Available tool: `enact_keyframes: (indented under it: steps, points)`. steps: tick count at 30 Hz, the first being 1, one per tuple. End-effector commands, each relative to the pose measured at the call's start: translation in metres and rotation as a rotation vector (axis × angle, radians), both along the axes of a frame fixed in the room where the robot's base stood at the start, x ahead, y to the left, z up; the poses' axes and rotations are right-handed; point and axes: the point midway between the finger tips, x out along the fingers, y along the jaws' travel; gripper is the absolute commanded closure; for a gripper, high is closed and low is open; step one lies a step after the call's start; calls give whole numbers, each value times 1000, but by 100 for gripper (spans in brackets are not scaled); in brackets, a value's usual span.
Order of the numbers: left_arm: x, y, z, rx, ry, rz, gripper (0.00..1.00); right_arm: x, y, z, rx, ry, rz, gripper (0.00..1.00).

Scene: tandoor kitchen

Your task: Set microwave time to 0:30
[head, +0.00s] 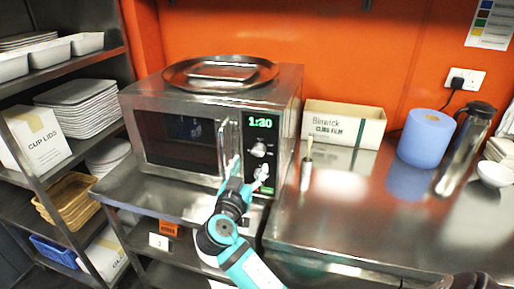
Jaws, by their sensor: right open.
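The steel microwave (180,105) stands on the counter against the orange wall, with its door closed. Its green display (260,122) reads 1:30. Below the display, a knob (258,150) shows on the black control panel. The lower part of the panel is partly covered by my right gripper (250,168). That gripper is open, in front of the door handle (223,140) and the lower panel, with one finger near the handle and the other over the panel. I cannot tell whether it touches either. My left gripper is not in view.
A round steel tray (220,86) lies on top of the microwave. A cling film box (343,125), a blue cylinder (426,138) and a steel flask (466,148) stand to the right. A shelf rack (128,60) stands at left. The front right counter is clear.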

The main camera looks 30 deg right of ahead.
Motion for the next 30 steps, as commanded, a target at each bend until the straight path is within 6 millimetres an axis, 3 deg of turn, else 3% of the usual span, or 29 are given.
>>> enact_keyframes:
  steps: [9, 15, 24, 30]
  points:
    - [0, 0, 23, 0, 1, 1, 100, 39, -46, 3, -2, 1, -1, 41]
    - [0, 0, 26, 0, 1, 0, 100, 49, -57, 1, -1, 1, 1, 41]
    - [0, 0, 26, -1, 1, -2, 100, 50, -59, 0, 0, 0, 1, 41]
    - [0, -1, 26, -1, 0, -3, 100, 50, -58, 0, 0, 0, 1, 67]
